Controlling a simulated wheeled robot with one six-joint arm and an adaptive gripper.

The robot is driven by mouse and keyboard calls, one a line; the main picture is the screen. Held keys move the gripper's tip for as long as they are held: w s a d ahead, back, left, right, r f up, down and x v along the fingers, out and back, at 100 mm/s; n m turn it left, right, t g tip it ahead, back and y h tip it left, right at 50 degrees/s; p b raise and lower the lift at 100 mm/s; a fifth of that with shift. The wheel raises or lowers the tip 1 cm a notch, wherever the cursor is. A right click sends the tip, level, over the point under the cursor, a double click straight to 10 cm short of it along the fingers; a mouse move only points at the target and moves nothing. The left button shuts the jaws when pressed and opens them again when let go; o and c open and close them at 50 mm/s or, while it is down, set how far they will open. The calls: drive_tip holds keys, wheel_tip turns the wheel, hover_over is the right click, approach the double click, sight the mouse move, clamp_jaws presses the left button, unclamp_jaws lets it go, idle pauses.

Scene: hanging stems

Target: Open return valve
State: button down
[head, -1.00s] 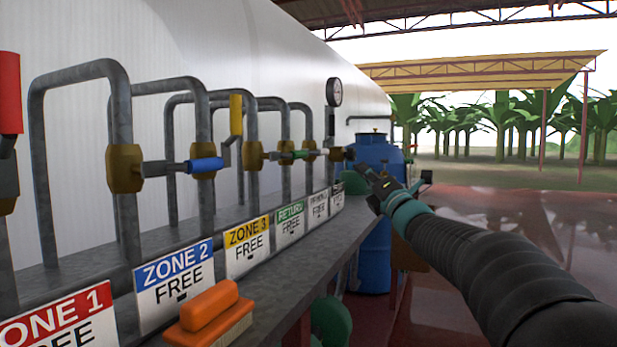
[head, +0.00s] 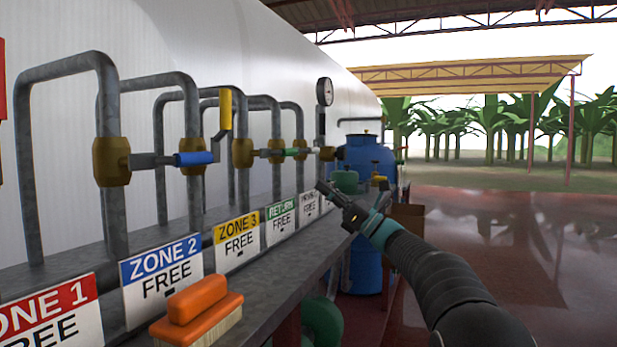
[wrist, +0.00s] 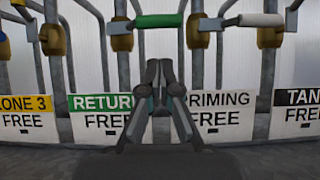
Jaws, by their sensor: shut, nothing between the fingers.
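The return valve's green handle (head: 291,152) lies level, crosswise to its upright pipe, and shows larger at the top of the wrist view (wrist: 160,20). Its brass body (wrist: 122,30) sits on the pipe above the green RETURN sign (head: 281,220), which reads FREE. My gripper (head: 322,190) is shut and empty, in front of the signs and lower than the handle. In the wrist view its fingertips (wrist: 161,64) are together, below the green handle, with a gap in the picture between them.
The yellow handle (head: 225,108) stands upright; the blue handle (head: 193,158) and white handle (wrist: 261,20) lie level. An orange brush (head: 197,310) rests on the shelf (head: 270,285). A blue barrel (head: 368,160) stands beyond my gripper. The floor at right is clear.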

sight(280, 153)
drive_tip(key=p+x, duration=0.2)
drive_tip(key=x, duration=0.7)
drive_tip(key=shift+a+p, duration=0.2)
drive_tip(key=shift+p, duration=0.2)
drive_tip(key=shift+w+d+b, duration=0.1)
drive_tip(key=shift+d+b, duration=0.1)
drive_tip(key=shift+b, duration=0.2)
